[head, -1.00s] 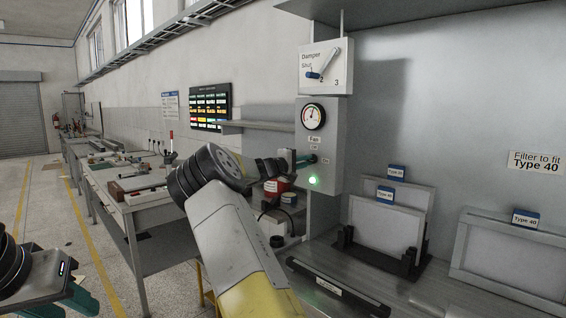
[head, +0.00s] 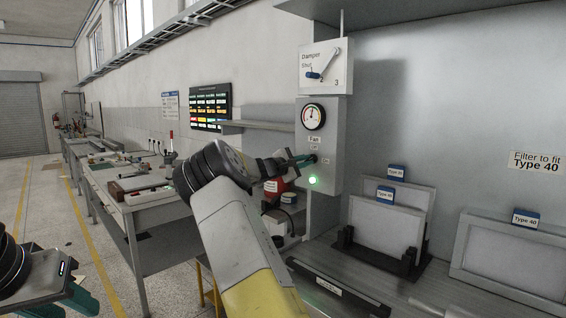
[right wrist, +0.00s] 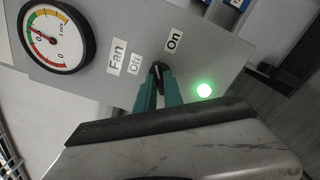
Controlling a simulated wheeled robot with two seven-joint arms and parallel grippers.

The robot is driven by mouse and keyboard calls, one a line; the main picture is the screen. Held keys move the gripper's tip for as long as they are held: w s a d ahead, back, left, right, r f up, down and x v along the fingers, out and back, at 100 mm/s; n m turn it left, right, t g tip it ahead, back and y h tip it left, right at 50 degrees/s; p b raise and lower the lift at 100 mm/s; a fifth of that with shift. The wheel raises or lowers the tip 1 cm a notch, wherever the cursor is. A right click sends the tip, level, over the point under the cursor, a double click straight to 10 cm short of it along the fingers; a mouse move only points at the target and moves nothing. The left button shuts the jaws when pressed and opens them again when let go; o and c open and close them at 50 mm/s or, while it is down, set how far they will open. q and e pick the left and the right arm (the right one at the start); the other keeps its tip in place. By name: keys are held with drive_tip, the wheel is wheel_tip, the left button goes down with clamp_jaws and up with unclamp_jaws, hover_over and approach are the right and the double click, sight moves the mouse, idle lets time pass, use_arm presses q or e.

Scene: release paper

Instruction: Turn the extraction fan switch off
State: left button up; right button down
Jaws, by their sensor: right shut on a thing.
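The grey fan control box (head: 334,165) hangs on the right wall, with "Fan", "Off" and "On" labels. The fan switch (right wrist: 157,68) is a small black lever between the "Off" and "On" labels. My right gripper (head: 308,159) is at the switch, its teal fingers closed together on the lever; the fingers hide part of it in the right wrist view (right wrist: 158,78). A green lamp (head: 313,180) on the box is lit, also in the right wrist view (right wrist: 204,90). My left gripper (head: 78,298) is at the lower left, away from the box, its jaws partly cut off.
A round gauge (head: 313,117) and a damper plate (head: 326,67) sit above the switch. A red container (head: 276,185) stands close behind my right gripper. Filter panels (head: 388,228) stand in a rack at the right. A workbench (head: 140,200) is at the left.

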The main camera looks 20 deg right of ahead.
drive_tip(key=n, duration=1.1)
idle(0.5)
drive_tip(key=c, duration=1.5)
unclamp_jaws()
drive_tip(key=shift+o, duration=0.2)
drive_tip(key=v, duration=0.8)
drive_tip(key=shift+d, duration=0.1)
